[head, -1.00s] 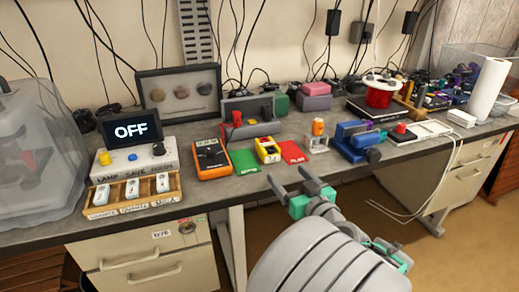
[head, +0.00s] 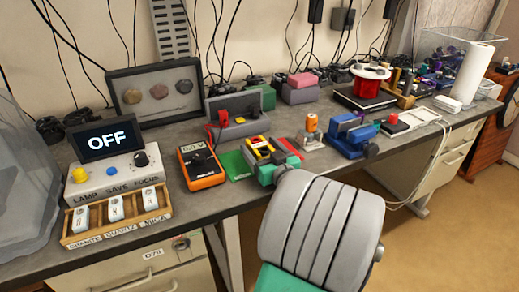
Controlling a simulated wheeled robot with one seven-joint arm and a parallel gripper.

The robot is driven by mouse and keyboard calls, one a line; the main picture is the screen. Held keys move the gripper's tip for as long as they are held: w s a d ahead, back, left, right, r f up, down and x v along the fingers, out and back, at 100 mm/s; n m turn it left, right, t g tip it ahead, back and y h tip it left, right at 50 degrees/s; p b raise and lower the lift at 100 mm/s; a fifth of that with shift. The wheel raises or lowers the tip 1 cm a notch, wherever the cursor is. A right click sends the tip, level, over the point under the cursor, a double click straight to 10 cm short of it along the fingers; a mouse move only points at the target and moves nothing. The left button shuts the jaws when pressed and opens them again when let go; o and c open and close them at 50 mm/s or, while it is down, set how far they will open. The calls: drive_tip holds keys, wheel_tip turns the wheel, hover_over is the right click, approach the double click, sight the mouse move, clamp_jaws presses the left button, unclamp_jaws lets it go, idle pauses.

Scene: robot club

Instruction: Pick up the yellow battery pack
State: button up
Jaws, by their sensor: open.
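The yellow battery pack (head: 257,146) sits on the grey bench between a green card (head: 233,164) and a red card (head: 291,145). The near part of the pack is hidden by the gripper. I cannot tell whether the fingers touch it.
An orange multimeter (head: 201,167) stands to the left, and a blue vise (head: 350,135) to the right. A grey holder with red and yellow parts (head: 238,118) stands behind. A small orange-topped item (head: 311,130) is close on the right.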

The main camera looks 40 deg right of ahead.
drive_tip(key=shift+c, duration=0.6)
clamp_jaws()
